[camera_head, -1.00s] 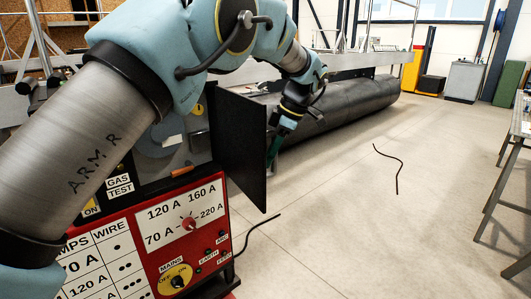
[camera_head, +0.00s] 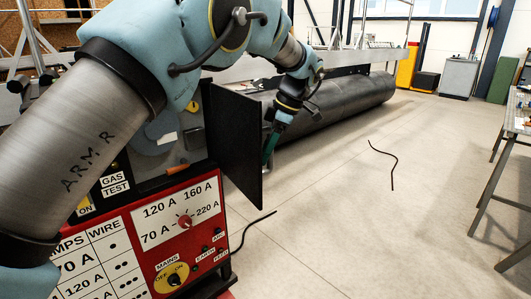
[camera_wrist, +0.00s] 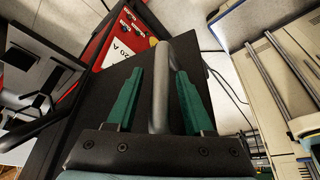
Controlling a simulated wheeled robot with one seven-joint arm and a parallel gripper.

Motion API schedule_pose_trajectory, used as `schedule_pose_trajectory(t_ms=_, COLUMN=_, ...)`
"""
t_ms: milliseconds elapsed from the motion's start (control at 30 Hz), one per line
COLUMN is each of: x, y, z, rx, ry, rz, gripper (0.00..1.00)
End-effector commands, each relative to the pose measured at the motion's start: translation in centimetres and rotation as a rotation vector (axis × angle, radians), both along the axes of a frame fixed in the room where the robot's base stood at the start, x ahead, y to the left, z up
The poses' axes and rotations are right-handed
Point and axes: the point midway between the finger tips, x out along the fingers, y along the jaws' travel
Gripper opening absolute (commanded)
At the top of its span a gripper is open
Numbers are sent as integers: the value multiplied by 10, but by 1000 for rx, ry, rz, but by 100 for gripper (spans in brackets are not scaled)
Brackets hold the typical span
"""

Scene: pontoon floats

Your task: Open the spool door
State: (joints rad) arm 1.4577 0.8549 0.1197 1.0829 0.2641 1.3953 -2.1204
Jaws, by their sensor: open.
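The spool door (camera_head: 233,143) is a dark flat panel on the red welding machine (camera_head: 188,232). It stands swung out from the machine, and the spool compartment (camera_head: 178,140) behind it shows in the head view. In the wrist view the door (camera_wrist: 122,72) carries a grey bar handle (camera_wrist: 160,85). My gripper (camera_wrist: 163,90) has two green fingers, open, one on each side of the handle with gaps showing. In the head view my gripper (camera_head: 268,152) is at the door's outer face, partly hidden by the door edge.
A long black cylinder float (camera_head: 335,112) lies behind my gripper. Dark cables lie on the floor, one at the right (camera_head: 385,160) and one by the machine (camera_head: 250,232). A metal table (camera_head: 490,180) stands at the right edge.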

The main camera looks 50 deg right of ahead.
Motion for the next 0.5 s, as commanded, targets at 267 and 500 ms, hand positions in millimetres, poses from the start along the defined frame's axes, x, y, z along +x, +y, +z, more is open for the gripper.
schedule_pose_trajectory(t_ms=267, x=-16, y=-13, z=45, rx=-5, ry=0, rz=-3, gripper=52)
schedule_pose_trajectory(t_ms=500, x=-27, y=-22, z=83, rx=-3, ry=-1, rz=-1, gripper=52)
